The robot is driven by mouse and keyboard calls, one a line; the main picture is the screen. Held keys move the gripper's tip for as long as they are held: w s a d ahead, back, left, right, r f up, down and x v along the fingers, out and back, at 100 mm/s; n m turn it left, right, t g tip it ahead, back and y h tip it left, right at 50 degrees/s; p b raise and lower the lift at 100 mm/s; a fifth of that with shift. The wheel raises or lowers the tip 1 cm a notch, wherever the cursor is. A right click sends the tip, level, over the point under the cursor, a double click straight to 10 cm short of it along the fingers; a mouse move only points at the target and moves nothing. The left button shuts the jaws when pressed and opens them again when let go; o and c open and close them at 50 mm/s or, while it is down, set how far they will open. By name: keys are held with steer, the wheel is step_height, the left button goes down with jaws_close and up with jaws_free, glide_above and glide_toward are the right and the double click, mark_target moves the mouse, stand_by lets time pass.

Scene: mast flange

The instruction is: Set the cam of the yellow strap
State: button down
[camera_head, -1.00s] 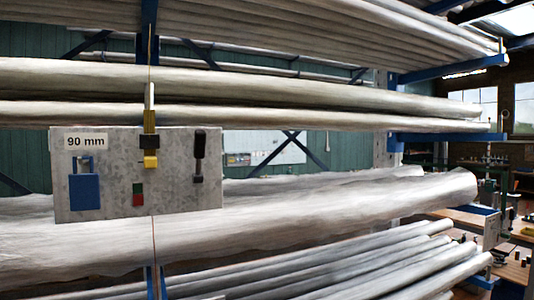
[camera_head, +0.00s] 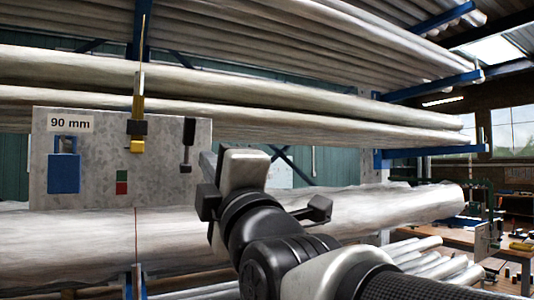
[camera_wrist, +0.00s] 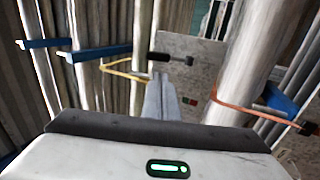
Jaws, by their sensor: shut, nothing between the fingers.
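The yellow strap (camera_head: 138,85) runs down over the tubes to the top of a grey panel (camera_head: 90,180). Its cam, a black block with a yellow tab (camera_head: 137,138), sits at the panel's upper middle. A black handle (camera_head: 188,150) is mounted on the panel to its right. My gripper (camera_head: 206,163) is just right of the panel, near that handle and apart from the cam. In the wrist view my gripper's fingers (camera_wrist: 162,82) are together and empty, pointing towards the panel (camera_wrist: 205,55). The yellow strap (camera_wrist: 122,74) shows left of the fingertips there, beside the black handle (camera_wrist: 170,58).
The panel also carries a "90 mm" label, a blue padlock (camera_head: 64,172) and a red-green marker (camera_head: 122,182). Long pale tubes (camera_head: 300,115) lie on blue rack arms above and below. An orange strap (camera_wrist: 235,109) crosses a tube at right in the wrist view.

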mark_target(190, 125)
steer(key=p+x, duration=0.1)
steer(key=x, duration=0.3)
steer(key=p+x, duration=0.2)
steer(key=x, duration=0.3)
steer(key=p+x, duration=0.1)
steer(key=x, duration=0.4)
steer(key=shift+s+r, duration=0.15)
steer(key=shift+r, duration=0.1)
steer(key=r+p, duration=0.1)
steer(key=p, duration=0.2)
steer(key=shift+w+a+r+g, duration=0.15)
steer(key=shift+w+r+g, duration=0.15)
steer(key=shift+r, duration=0.1)
steer(key=shift+w+a+r+g+h+p, duration=0.1)
steer(key=shift+w+r+g+h+p, duration=0.15)
steer(key=shift+p, duration=0.45)
steer(key=shift+w+a+b, duration=0.4)
steer(key=shift+w+a, duration=0.2)
steer(key=shift+w, duration=0.2)
steer(key=shift+r, duration=0.2)
steer(key=shift+s, duration=0.1)
steer(key=shift+d, duration=0.1)
